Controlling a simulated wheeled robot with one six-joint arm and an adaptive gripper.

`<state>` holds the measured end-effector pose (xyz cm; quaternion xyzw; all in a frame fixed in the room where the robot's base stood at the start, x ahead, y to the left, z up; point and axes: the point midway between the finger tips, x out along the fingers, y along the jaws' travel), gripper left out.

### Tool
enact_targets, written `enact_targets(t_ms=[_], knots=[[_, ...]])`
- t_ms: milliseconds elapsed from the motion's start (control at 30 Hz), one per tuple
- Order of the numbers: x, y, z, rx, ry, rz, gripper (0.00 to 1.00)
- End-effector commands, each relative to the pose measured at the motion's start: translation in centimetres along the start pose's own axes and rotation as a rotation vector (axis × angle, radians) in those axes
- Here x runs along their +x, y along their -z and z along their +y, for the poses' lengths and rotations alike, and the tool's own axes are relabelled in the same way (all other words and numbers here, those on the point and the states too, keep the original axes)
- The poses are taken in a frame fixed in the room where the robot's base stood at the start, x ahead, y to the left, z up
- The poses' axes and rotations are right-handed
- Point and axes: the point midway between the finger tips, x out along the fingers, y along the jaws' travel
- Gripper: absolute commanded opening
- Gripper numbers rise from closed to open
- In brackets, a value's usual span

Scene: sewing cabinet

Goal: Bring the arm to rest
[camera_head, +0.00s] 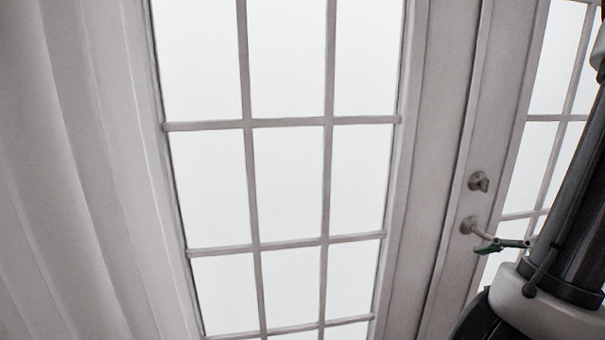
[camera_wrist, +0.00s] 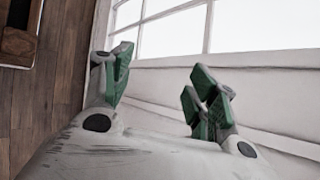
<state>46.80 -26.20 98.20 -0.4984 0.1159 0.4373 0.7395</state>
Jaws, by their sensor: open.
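My gripper (camera_wrist: 160,84) is open in the wrist view. Its two green-padded fingers stand well apart, with nothing between them. Past the fingers are a white panelled surface and window panes. In the head view my dark arm link with a pale joint (camera_head: 548,300) stands at the right edge. A small green piece that looks like a fingertip shows beside it, overlapping the door handle in the picture; I cannot tell whether they touch.
A glazed door (camera_head: 290,180) fills the middle of the head view. A lever handle (camera_head: 470,226) and a lock knob (camera_head: 478,181) are right of it. A pale curtain (camera_head: 70,180) hangs at left. The wrist view shows wooden floor (camera_wrist: 55,75) and a brown furniture corner (camera_wrist: 18,42).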

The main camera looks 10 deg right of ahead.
Motion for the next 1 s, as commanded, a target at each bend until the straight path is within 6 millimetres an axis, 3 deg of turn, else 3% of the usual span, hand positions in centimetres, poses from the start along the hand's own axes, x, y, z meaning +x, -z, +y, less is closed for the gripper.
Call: enact_targets(t_ms=[100,200,400,567,700,833,1000], knots=[[-0.8,-3.2,1.9,-0.145,-0.293,-0.002,0.59],[-2.2,-4.6,2.5,-0.301,-0.500,0.036,0.59],[-4.7,-6.4,0.2,-0.699,-0.766,0.153,0.59],[-5.3,-8.9,-3.1,-1.057,-0.842,0.218,0.59],[-4.6,-12.2,-5.2,-1.306,-0.810,0.230,0.59],[-3.8,-14.8,-6.4,-1.449,-0.749,0.217,0.59],[-3.0,-16.2,-6.9,-1.525,-0.723,0.189,0.59]])
